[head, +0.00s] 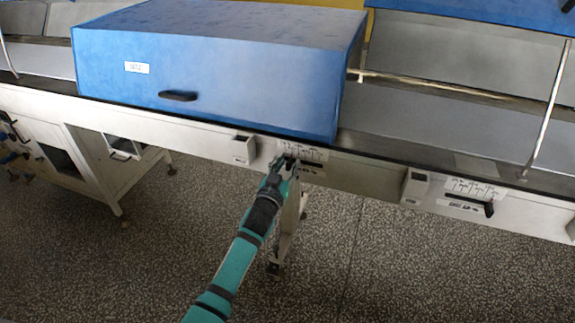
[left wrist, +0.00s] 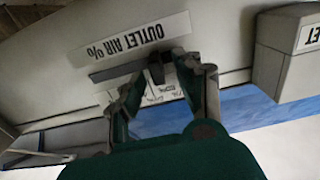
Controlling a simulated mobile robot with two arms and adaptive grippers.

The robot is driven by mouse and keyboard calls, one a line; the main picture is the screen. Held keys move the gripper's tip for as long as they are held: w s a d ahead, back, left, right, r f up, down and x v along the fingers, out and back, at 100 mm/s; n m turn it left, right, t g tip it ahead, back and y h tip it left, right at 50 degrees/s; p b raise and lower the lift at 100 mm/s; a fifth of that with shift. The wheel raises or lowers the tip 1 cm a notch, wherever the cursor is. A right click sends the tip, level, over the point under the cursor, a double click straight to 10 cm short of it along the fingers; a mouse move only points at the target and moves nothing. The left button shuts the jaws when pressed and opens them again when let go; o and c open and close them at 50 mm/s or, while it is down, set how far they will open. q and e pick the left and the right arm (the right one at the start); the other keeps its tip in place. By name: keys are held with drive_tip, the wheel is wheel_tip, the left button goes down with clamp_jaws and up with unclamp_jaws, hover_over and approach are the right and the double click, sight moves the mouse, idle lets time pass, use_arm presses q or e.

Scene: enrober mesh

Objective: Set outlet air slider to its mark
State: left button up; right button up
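The outlet air slider is on the white front rail, below the blue hood. Its dark knob (left wrist: 156,70) shows in the left wrist view on a dark slot beside the upside-down "OUTLET AIR %" label (left wrist: 128,40). My left gripper (head: 288,162) is at this slider in the head view. In the left wrist view my left gripper (left wrist: 162,72) has its fingers apart, one on each side of the knob, with gaps visible. The scale plate (head: 302,150) shows above the slider; its marks are partly hidden by the fingers in the wrist view. My right gripper is not in view.
A small grey box (head: 243,149) is on the rail left of the slider; it also shows in the left wrist view (left wrist: 288,50). Another slider (head: 489,209) with its own scale is further right. The blue hood (head: 215,70) overhangs above. The speckled floor in front is clear.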

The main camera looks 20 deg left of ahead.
use_arm(q)
clamp_jaws()
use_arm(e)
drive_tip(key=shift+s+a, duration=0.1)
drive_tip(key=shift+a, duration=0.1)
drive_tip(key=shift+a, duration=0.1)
